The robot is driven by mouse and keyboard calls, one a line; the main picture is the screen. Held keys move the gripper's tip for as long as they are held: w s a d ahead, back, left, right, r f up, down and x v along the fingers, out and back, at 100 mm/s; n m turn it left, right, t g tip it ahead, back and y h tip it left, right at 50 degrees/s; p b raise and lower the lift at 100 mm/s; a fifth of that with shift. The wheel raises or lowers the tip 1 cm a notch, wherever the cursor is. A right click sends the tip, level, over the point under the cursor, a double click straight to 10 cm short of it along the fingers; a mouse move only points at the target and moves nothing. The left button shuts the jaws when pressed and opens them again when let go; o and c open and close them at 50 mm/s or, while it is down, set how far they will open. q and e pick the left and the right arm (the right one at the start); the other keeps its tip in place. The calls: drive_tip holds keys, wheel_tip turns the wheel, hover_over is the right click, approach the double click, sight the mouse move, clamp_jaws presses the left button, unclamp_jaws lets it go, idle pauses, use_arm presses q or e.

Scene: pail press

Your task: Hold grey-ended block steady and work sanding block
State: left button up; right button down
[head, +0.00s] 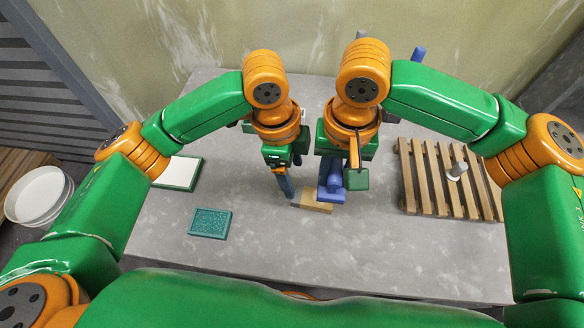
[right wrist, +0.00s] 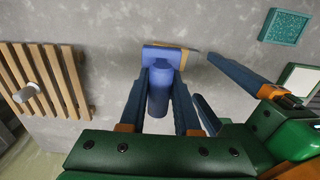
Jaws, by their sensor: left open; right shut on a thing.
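The blue sanding block (head: 332,196) has an upright cylindrical handle (right wrist: 158,95). My right gripper (right wrist: 160,85) is shut on this handle. The tan grey-ended block (head: 315,207) lies on the table, with the sanding block at its right part and covering some of it. It also shows in the right wrist view (right wrist: 190,58), just beyond the sanding block. Whether the sanding block touches it I cannot tell. My left gripper (head: 286,190) is open, its fingers pointing down by the block's left, grey end. One of its fingers hides part of that end in the right wrist view.
A teal tray-like pad (head: 210,222) lies at the front left. A green-framed white panel (head: 178,172) lies at the left edge. A slatted wooden pallet (head: 410,185) with a pale peg (head: 458,170) is on the right. White round pails (head: 38,196) stand off the table. The front middle is bare.

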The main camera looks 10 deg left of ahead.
sight(298, 194)
use_arm(q)
drive_tip(key=f, duration=0.5)
drive_tip(key=d+f, duration=0.1)
drive_tip(key=f, duration=0.1)
drive_tip(key=shift+f, duration=0.45)
drive_tip(key=shift+c, duration=0.2)
clamp_jaws()
idle(0.6)
drive_tip(key=shift+o, duration=0.9)
unclamp_jaws()
